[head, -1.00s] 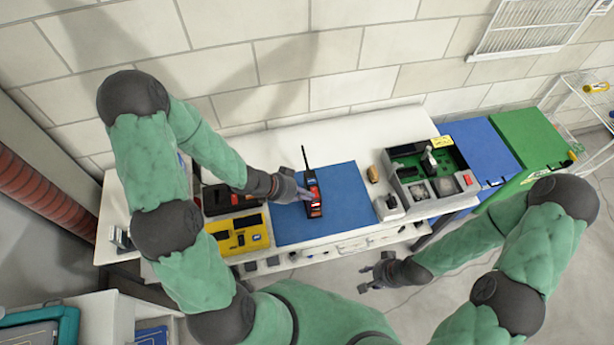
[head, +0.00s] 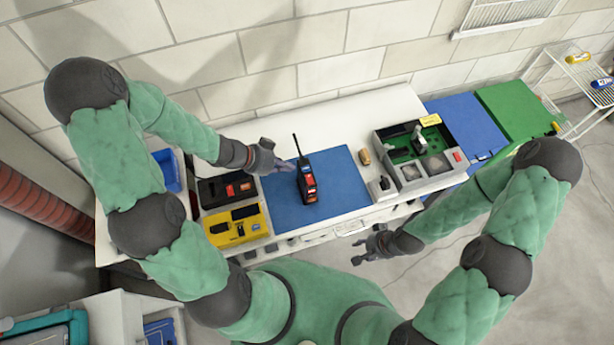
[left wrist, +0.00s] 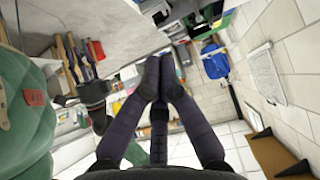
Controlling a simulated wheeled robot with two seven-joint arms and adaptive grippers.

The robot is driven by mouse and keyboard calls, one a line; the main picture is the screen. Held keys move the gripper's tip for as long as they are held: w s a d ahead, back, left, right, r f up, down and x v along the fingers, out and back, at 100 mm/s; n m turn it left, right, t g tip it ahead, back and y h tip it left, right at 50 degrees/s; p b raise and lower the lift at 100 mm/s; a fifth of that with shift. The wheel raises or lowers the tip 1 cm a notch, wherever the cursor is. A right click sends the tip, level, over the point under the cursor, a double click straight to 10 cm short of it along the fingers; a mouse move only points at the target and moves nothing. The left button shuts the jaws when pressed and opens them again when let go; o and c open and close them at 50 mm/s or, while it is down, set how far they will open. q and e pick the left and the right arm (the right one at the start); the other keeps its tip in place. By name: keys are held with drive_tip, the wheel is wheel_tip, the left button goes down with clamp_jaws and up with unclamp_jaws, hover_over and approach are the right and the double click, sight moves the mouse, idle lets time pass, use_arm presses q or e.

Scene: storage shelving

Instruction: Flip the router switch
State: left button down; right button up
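The router (head: 307,183) is a black device with a tall thin antenna and red-orange parts on its face. It stands on the blue mat (head: 345,190) on the white table. Which way its switch is set is too small to tell. My left gripper (head: 288,166) is just left of the router, with its fingertips close to it and apparently apart from it. In the left wrist view its fingers (left wrist: 160,75) are together with nothing between them; the router does not show there. My right gripper (head: 360,253) is in front of the table, away from the router, empty, with its fingers spread.
A black box with red switches (head: 228,189) and a yellow device (head: 236,225) lie left of the mat. A grey unit with a green board (head: 415,158) and a small tan object (head: 365,157) are to the right. The mat's right half is clear.

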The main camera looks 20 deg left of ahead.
use_arm(q)
drive_tip(key=b, duration=0.4)
hover_over(307, 182)
wheel_tip(307, 182, down, 7)
drive_tip(key=shift+d+r, duration=0.1)
drive_tip(key=shift+f+b, duration=0.75)
drive_tip(key=shift+f, duration=1.1)
drive_tip(key=shift+f, duration=0.1)
drive_tip(key=shift+s+f, duration=0.15)
drive_tip(key=shift+f, duration=0.1)
